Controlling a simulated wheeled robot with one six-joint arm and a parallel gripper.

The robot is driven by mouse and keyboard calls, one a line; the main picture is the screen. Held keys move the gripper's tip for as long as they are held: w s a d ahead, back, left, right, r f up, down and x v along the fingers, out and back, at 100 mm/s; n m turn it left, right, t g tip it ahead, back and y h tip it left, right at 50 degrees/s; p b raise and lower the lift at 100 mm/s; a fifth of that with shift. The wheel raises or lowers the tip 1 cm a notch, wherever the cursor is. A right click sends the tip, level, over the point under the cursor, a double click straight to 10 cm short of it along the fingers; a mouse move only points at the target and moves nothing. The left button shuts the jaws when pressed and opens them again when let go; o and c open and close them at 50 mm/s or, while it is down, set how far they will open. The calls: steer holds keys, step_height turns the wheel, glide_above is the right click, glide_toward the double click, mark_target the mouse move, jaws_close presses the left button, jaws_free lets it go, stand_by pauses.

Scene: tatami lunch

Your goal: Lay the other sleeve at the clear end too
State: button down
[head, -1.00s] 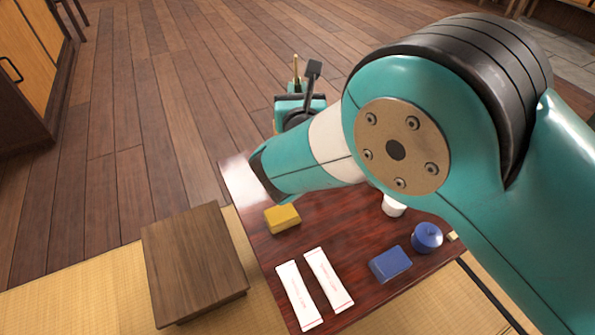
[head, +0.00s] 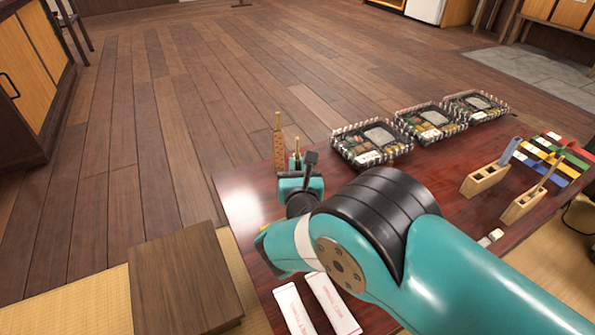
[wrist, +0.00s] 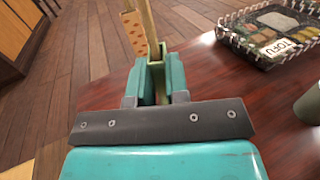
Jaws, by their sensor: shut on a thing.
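My gripper (head: 298,182) is over the table's far left part, shut on a slim olive sleeve with a tan stick end (head: 297,157). In the wrist view this sleeve (wrist: 149,22) rises from between the teal fingers (wrist: 160,80). A tan, orange-dotted sleeve (head: 279,145) appears upright just beyond and left of it; it also shows in the wrist view (wrist: 135,33). Its lower end is hidden, so I cannot tell what supports it. Two white packets with red print (head: 293,310) (head: 331,304) lie side by side at the table's near left.
Several trays of food (head: 372,143) stand along the table's far side. Wooden holders (head: 484,180) and coloured blocks (head: 556,158) are at the right. A low wooden stool (head: 185,275) stands left of the table. The far left tabletop (head: 243,190) is bare.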

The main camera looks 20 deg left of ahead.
steer(key=shift+f, duration=0.15)
steer(key=c, duration=1.1)
jaws_free()
